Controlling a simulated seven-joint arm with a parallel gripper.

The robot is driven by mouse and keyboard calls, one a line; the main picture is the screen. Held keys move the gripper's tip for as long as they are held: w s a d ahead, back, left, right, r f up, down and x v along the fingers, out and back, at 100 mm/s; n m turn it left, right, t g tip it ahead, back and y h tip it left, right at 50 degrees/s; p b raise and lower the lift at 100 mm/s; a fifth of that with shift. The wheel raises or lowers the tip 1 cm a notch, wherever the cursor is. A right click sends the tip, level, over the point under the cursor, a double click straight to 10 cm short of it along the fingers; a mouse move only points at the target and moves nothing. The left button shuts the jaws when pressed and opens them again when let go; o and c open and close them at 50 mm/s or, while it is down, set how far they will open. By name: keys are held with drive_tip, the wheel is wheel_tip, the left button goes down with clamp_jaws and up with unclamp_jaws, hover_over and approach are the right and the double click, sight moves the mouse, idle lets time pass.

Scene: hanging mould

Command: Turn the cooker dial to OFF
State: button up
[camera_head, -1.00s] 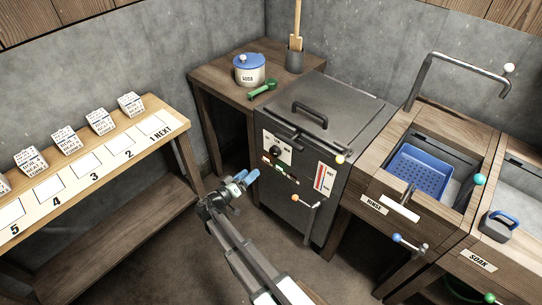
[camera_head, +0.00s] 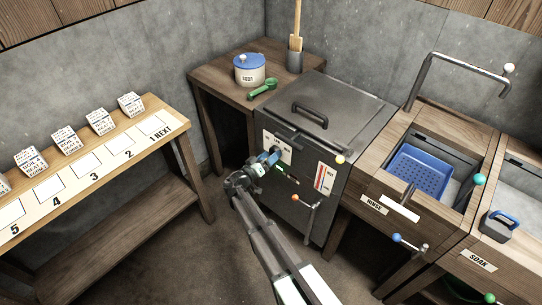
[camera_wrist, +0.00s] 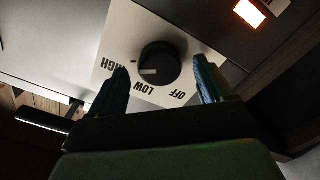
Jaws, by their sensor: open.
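The cooker dial (camera_wrist: 160,64) is a round black knob on a white plate marked HIGH, LOW and OFF, which appear upside down in the wrist view. A pale pointer mark on the knob faces left, between HIGH and LOW. My gripper (camera_wrist: 163,85) is open, with one blue finger to each side of the dial's near edge; I cannot tell whether they touch it. In the head view my gripper (camera_head: 270,157) is at the front of the grey cooker (camera_head: 335,125) and hides most of the dial.
A lit orange indicator (camera_wrist: 249,13) is beside the dial plate. A lever with an orange knob (camera_head: 295,198) sticks out lower on the cooker's front. A handle bar (camera_wrist: 42,119) shows at left in the wrist view. The wooden rinse sink stands to the right.

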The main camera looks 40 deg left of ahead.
drive_tip(key=shift+w, duration=0.6)
drive_tip(key=shift+c, duration=0.2)
drive_tip(key=c, duration=1)
drive_tip(key=shift+n, duration=0.3)
drive_tip(key=n, duration=2.3)
drive_tip(key=shift+r, duration=0.1)
drive_tip(key=shift+n, duration=0.3)
